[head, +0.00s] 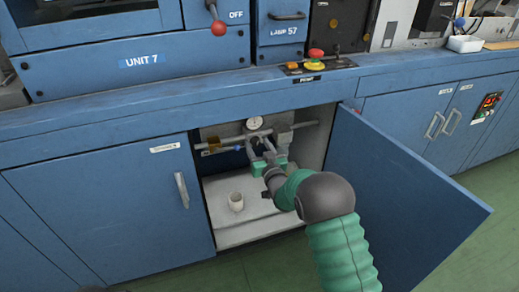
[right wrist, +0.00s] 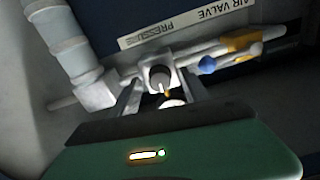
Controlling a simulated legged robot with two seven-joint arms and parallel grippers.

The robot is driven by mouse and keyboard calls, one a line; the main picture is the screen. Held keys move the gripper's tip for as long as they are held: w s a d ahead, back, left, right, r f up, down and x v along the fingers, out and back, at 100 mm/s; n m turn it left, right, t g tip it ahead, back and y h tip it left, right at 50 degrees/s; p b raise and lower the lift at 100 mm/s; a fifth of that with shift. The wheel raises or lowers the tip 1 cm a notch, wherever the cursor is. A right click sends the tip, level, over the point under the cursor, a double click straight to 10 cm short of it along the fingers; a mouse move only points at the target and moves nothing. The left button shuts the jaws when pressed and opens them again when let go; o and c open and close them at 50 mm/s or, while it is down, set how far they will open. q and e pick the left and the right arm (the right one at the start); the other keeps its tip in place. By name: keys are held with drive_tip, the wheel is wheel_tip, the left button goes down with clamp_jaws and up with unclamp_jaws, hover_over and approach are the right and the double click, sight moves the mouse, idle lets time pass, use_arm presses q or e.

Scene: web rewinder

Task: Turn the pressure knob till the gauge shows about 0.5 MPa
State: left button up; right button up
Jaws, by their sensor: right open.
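The pressure gauge (head: 254,122) is a small round white dial on the pipework inside the open cabinet. Its needle is too small to read. My right gripper (head: 262,147) reaches into the cabinet just below the gauge. In the upside-down right wrist view, a round grey knob (right wrist: 159,76) with an orange mark lies between the open fingers. I cannot tell whether either finger touches it. In the head view my gripper mostly hides the knob. My left gripper is out of view.
The blue cabinet door (head: 405,190) stands open to the right of my arm. A horizontal pipe (head: 300,126) carries a blue-handled valve (right wrist: 207,65) and a yellow part (right wrist: 242,42). The counter edge runs above the opening.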

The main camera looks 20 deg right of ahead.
drive_tip(key=shift+s+r, duration=0.1)
drive_tip(key=shift+s, duration=0.25)
drive_tip(key=s+p, duration=0.6)
drive_tip(key=s, duration=1)
drive_tip(key=shift+d+f+p, duration=0.2)
drive_tip(key=shift+d+p, duration=0.1)
